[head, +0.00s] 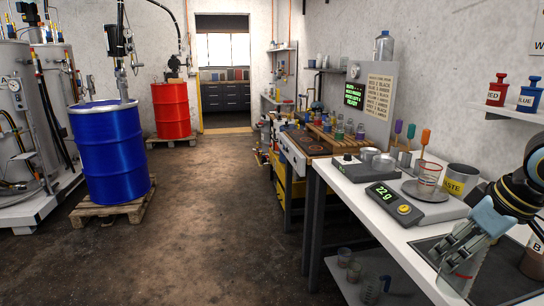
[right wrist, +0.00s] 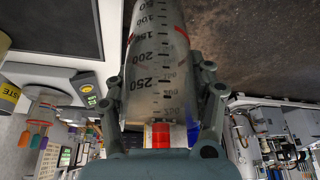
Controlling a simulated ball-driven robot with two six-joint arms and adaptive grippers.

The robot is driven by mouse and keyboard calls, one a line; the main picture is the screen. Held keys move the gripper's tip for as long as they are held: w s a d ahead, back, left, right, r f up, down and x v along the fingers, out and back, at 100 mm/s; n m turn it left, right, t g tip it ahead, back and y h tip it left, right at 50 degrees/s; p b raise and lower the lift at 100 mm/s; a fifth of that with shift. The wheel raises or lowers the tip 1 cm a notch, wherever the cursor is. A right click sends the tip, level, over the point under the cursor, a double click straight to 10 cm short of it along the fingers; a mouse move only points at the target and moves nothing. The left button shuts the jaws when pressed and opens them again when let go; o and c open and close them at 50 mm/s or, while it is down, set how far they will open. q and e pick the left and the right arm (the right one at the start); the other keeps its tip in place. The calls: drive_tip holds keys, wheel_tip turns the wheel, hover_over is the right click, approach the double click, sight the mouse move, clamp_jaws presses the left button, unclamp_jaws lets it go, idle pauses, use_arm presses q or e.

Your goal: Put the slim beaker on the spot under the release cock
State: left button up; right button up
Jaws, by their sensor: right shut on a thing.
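My right gripper (head: 458,255) is shut on a clear, tall graduated beaker (right wrist: 160,65), which looks like the slim beaker. In the head view the held beaker (head: 463,277) is at the lower right, over the front part of the bench, partly hidden by the fingers. In the right wrist view the fingers grip it on both sides, and its scale and a red line show. I cannot tell whether its base touches anything. I cannot pick out the release cock or the spot under it. My left gripper is not in view.
A scale (head: 408,204) reading 22 g carries another small beaker (head: 428,174). A yellow waste tin (head: 459,180) stands behind it. A brown container marked B (head: 533,258) is at the right edge. A blue drum (head: 108,155) stands on a pallet at left; the middle floor is clear.

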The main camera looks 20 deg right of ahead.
wheel_tip(320, 180, down, 4)
drive_tip(key=b, duration=0.3)
drive_tip(key=shift+r, duration=0.1)
use_arm(q)
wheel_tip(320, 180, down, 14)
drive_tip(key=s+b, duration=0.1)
drive_tip(key=b, duration=0.8)
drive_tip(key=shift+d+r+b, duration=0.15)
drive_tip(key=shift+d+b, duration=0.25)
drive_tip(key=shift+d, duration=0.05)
use_arm(e)
wheel_tip(320, 180, down, 10)
drive_tip(key=shift+s, duration=0.15)
